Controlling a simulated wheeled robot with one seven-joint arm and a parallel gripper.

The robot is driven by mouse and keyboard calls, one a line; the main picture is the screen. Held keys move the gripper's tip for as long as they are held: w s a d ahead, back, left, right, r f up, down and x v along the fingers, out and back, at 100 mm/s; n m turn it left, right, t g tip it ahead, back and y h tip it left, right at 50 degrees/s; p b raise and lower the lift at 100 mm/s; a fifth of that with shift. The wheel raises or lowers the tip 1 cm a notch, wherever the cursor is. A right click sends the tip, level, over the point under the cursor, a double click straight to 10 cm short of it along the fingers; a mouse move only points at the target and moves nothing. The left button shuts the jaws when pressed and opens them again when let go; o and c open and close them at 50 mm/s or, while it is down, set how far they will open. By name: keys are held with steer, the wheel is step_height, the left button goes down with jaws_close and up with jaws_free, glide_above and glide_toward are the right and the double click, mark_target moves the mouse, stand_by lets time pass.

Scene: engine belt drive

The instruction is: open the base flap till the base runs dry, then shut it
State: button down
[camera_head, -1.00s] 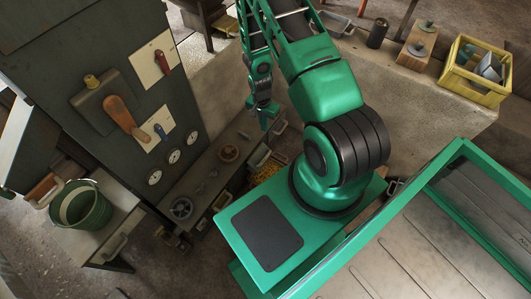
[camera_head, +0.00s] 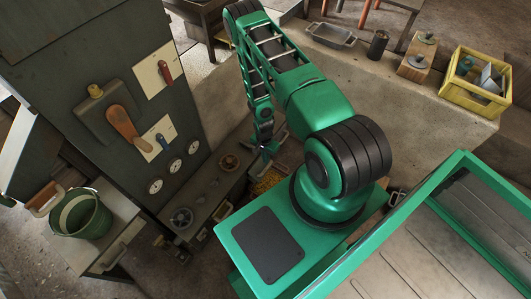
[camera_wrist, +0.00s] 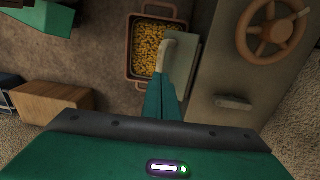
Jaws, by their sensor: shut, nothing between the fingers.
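The machine's low grey base (camera_head: 205,200) runs along the foot of the dark panel. In the wrist view, a grey-green plate with a pale handle (camera_wrist: 166,54), which looks like the base flap, stands out at the base's side (camera_wrist: 210,75). It overlaps the right edge of a copper-rimmed tray of yellow grains (camera_wrist: 131,62). My gripper (camera_wrist: 162,82) is shut and empty, its tips close to the pale handle; I cannot tell if they touch. In the head view my gripper (camera_head: 267,150) is low beside the base. How far the flap stands open is unclear.
A handwheel (camera_wrist: 272,30) and a grey handle (camera_wrist: 235,103) sit on the base. A wooden block (camera_wrist: 52,102) lies left in the wrist view. A green bucket (camera_head: 82,215) stands at left; a yellow crate (camera_head: 475,82) is on the ledge at right.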

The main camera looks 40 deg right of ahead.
mark_target(263, 167)
steer(key=shift+s+f, duration=0.1)
steer(key=shift+f, duration=1.9)
